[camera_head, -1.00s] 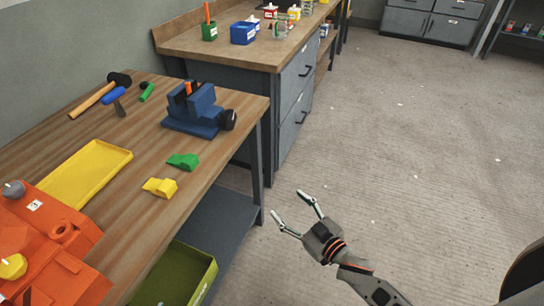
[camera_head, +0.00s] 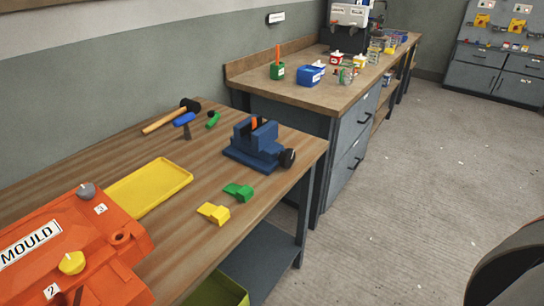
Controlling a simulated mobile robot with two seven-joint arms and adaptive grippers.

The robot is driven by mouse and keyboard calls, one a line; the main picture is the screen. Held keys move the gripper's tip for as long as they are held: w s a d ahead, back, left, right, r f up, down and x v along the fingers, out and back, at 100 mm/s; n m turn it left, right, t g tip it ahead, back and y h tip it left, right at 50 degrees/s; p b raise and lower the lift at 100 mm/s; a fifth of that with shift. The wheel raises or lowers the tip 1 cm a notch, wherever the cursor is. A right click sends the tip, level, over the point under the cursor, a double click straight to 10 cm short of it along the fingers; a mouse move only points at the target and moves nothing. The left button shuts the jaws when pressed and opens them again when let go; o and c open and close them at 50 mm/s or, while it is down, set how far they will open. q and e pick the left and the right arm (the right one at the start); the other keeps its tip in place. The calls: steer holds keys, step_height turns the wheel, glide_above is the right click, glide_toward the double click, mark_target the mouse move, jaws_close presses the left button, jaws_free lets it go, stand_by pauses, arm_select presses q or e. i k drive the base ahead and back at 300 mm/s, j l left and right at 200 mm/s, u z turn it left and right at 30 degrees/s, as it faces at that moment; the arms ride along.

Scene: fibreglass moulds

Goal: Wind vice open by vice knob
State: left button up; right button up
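The blue vice (camera_head: 252,147) stands on the wooden workbench near its right edge. An orange piece shows between its jaws. The dark round vice knob (camera_head: 288,158) is on the vice's right side, at the bench edge. Nothing is touching the knob. Neither of my grippers is in view now.
The orange mould (camera_head: 85,255) fills the bench's front left, with a yellow tray (camera_head: 183,178) behind it. Green (camera_head: 238,191) and yellow (camera_head: 213,213) wedges lie before the vice. Hammers (camera_head: 172,117) lie at the back.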

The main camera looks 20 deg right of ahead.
mark_target(287, 158)
steer(key=l+u, duration=0.3)
steer(key=u, duration=0.15)
steer(key=k+l+u, duration=0.15)
steer(key=l+u, duration=0.15)
steer(key=u, duration=0.2)
steer(key=l+u, duration=0.2)
steer(key=u, duration=0.25)
steer(key=k+l+u, duration=0.1)
steer(key=u, duration=0.35)
steer(key=k+l+u, duration=0.1)
steer(key=u, duration=0.4)
steer(key=k+l+u, duration=0.15)
steer(key=u, duration=0.25)
steer(key=k+l+u, duration=0.15)
steer(key=u, duration=0.3)
steer(key=k+u, duration=0.25)
steer(key=u, duration=0.15)
steer(key=k+l+u, duration=0.15)
steer(key=k, duration=0.3)
steer(key=k+u, duration=0.2)
steer(key=k, duration=0.25)
steer(key=k+l+z, duration=0.15)
steer(key=k+z, duration=0.15)
steer(key=k, duration=0.15)
steer(key=k+l+z, duration=0.3)
steer(key=k+j, duration=0.1)
